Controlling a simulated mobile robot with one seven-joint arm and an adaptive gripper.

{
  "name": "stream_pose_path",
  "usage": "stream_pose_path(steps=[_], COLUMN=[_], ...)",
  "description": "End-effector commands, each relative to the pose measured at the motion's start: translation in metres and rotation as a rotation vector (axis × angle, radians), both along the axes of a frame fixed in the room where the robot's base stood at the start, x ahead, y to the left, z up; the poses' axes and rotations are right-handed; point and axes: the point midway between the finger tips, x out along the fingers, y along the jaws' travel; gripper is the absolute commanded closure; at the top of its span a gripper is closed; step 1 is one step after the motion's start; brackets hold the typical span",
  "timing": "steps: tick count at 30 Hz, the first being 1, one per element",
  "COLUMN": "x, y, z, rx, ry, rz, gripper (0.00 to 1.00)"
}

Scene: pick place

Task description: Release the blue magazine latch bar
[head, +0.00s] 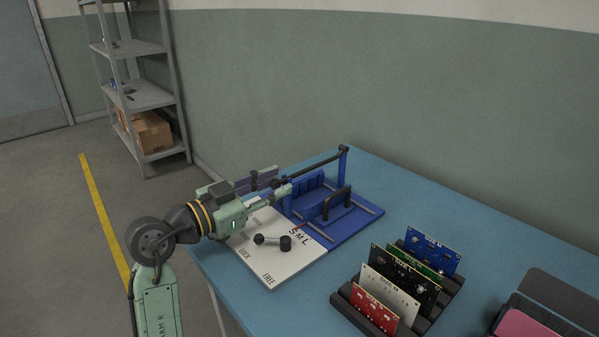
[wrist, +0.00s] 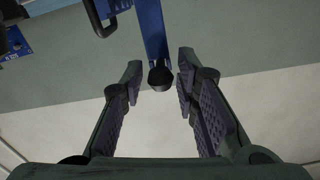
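The blue magazine fixture (head: 352,224) stands on the table, with a black arched handle (head: 337,202) on it. A long dark-looking bar (head: 312,165) runs from the post at its back right down towards my gripper (head: 286,192). In the wrist view a blue bar (wrist: 151,32) ends in a black knob (wrist: 160,79); it appears to be the latch bar. My gripper (wrist: 160,63) is open, with the knob in the gap between its two fingers. Neither finger visibly touches it. In the head view my gripper hides the bar's near end.
A white panel (head: 272,269) marked S M L, LOCK and FREE carries a black lever (head: 271,241). A black rack (head: 424,325) holds several circuit boards to the right. A dark and pink item (head: 527,325) lies at the right edge. The blue table (head: 450,215) is clear behind the rack.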

Motion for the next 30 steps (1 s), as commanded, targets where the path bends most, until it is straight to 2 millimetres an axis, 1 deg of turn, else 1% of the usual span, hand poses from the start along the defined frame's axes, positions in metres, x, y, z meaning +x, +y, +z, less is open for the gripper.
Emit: stream_pose_path(steps=[1,6,12,23,30], x=[0.006,0.024,0.036,0.039,0.039], y=[-0.009,-0.033,-0.049,-0.053,-0.052], z=[0.002,0.002,0.001,0.000,0.000], rx=[0.000,0.000,-0.001,-0.001,-0.001], ry=[0.001,0.001,0.001,-0.001,-0.001], rz=[-0.003,-0.001,0.001,0.003,0.003], gripper=[0.72,0.72,0.72,0.72,0.89])
